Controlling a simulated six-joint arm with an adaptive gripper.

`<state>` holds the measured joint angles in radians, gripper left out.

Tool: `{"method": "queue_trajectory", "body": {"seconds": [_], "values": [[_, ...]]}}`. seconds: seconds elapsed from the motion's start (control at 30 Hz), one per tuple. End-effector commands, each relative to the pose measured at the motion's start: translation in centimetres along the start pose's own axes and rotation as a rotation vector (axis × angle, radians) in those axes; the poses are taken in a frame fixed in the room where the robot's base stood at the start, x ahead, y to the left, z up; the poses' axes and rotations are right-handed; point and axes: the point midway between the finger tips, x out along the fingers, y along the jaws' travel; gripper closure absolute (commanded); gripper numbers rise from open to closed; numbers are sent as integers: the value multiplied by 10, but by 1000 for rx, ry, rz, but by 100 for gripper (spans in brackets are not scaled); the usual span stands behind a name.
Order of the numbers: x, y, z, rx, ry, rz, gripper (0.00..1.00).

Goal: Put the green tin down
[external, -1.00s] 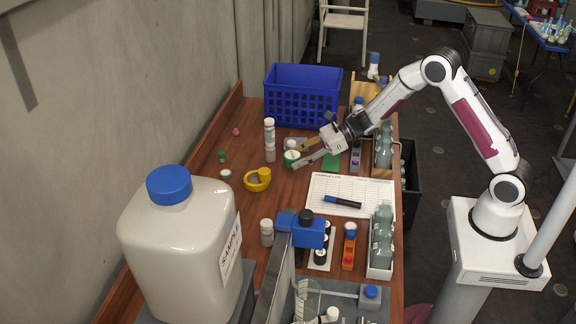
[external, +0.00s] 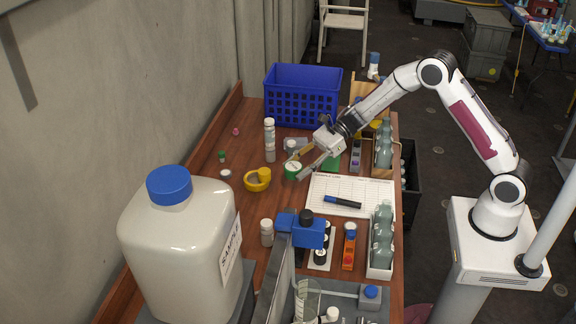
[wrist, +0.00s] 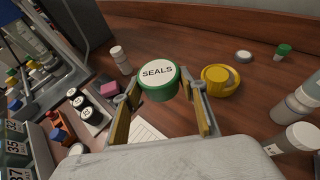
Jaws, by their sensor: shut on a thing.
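The green tin (external: 293,170) has a white lid top. In the wrist view the tin (wrist: 158,92) reads "SEALS" and sits upright between the fingertips. My gripper (external: 304,166) is shut on it, one finger on each side; the fingers also show in the wrist view (wrist: 166,98). The tin is over the wooden bench (external: 245,213), left of the white sheet. I cannot tell whether its base touches the bench.
White bottles (external: 269,140) stand behind. A green pad (external: 333,163) lies to the right, a printed sheet (external: 360,187) in front-right. Bare bench lies in front of the tin.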

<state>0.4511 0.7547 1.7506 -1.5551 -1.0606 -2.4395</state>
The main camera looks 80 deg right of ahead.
Motion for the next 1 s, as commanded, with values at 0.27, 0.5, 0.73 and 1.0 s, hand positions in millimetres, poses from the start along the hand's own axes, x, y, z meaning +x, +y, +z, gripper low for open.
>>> {"method": "queue_trajectory", "body": {"seconds": [0.27, 0.5, 0.73, 1.0], "values": [[6, 0, -13, 1, 1, 1, 80], [17, 0, -42, 2, 0, 1, 80], [24, -1, -57, 0, -1, -1, 80], [24, -1, -57, -1, -1, -1, 80]]}}
